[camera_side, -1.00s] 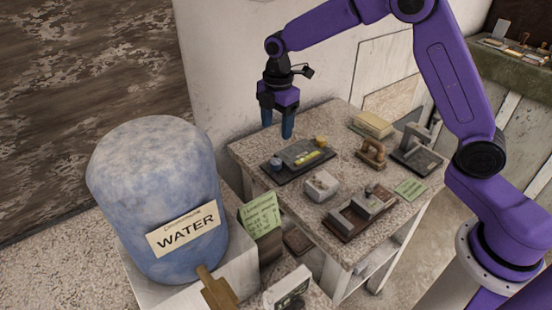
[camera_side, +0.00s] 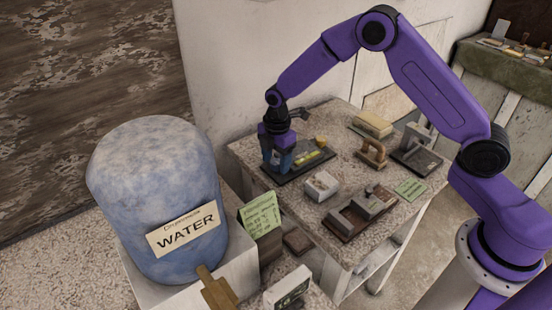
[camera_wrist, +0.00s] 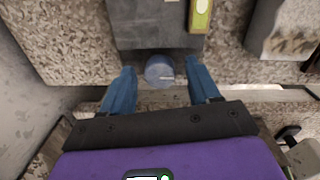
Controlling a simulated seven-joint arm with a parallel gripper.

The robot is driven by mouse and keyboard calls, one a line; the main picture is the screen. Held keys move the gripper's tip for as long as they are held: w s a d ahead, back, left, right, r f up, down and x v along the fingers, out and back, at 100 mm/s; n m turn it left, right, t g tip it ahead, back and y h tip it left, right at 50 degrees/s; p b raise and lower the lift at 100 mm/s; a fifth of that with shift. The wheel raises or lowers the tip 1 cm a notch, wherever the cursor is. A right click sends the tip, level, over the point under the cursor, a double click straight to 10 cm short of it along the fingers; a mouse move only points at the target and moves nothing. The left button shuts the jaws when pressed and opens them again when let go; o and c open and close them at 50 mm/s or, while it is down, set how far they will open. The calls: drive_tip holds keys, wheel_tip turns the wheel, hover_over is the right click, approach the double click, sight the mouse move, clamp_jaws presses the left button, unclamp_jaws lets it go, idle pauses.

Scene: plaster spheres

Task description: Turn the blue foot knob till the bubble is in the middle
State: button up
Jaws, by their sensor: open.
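The blue foot knob (camera_wrist: 159,68) shows round, with a small pale mark on its right side, in the wrist view. My gripper (camera_wrist: 162,80) is open, with one blue finger on each side of the knob and a gap to each. In the side view my gripper (camera_side: 278,165) is down at the near left end of the dark levelling plate (camera_side: 314,165) and hides the knob. The yellow-green vial (camera_side: 307,157) lies on the plate. In the wrist view the vial (camera_wrist: 201,12) is cut by the top edge; a pale patch shows in it, but I cannot tell the bubble's position.
A yellow knob (camera_side: 320,141) stands at the plate's far end. A pale block (camera_side: 321,186), a wooden-handled tool (camera_side: 372,155) and a tray of grey blocks (camera_side: 360,211) share the table. The blue WATER barrel (camera_side: 155,195) stands front left.

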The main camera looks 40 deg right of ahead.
drive_tip(key=c, duration=1)
drive_tip(key=shift+c, duration=0.2)
drive_tip(key=shift+m, duration=0.4)
drive_tip(key=shift+m, duration=2.6)
drive_tip(key=o, duration=1)
drive_tip(key=shift+o, duration=0.2)
